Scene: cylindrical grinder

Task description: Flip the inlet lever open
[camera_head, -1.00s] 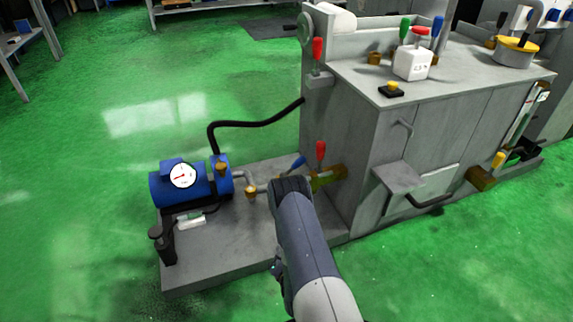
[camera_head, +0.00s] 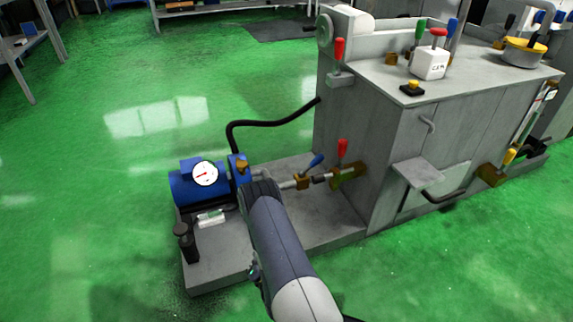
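A pipe run leads from the blue pump (camera_head: 188,188) to the grey machine (camera_head: 375,140). On it is a brass valve (camera_head: 302,182) with a blue lever (camera_head: 315,161) slanting up to the right. Closer to the machine is a brass block (camera_head: 350,178) with an upright red lever (camera_head: 342,150). No label shows which lever is the inlet lever. My forearm rises from the bottom centre and its dark end covers part of the pipe beside the pump. My gripper is hidden behind my arm, so its opening and any contact do not show.
A round gauge (camera_head: 205,173) sits on the pump. A black hose (camera_head: 270,121) arches to the machine. More levers, including a red one (camera_head: 339,50) and a green one (camera_head: 421,29), stand on the machine. A grey shelf (camera_head: 418,172) juts out front. Green floor (camera_head: 90,240) is clear at left.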

